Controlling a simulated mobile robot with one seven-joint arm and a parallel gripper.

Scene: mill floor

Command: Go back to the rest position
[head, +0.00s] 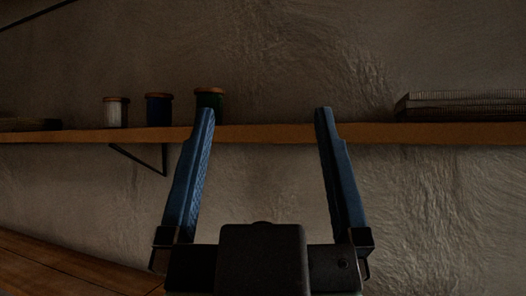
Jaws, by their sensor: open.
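My gripper (264,112) is in the middle of the head view, with its two blue fingers pointing up and spread wide apart. It is open, and nothing shows between the fingers except the wall and part of the shelf behind. The dark gripper body is at the bottom centre. The fingertips overlap the wooden shelf (265,134) in the picture; I cannot tell how far in front of it they are.
On the shelf stand a white spool (115,113), a blue spool (158,110) and a dark green spool (212,98), partly behind the left finger. A dark ridged stack (462,105) lies at the right. A wooden surface (65,268) is at lower left.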

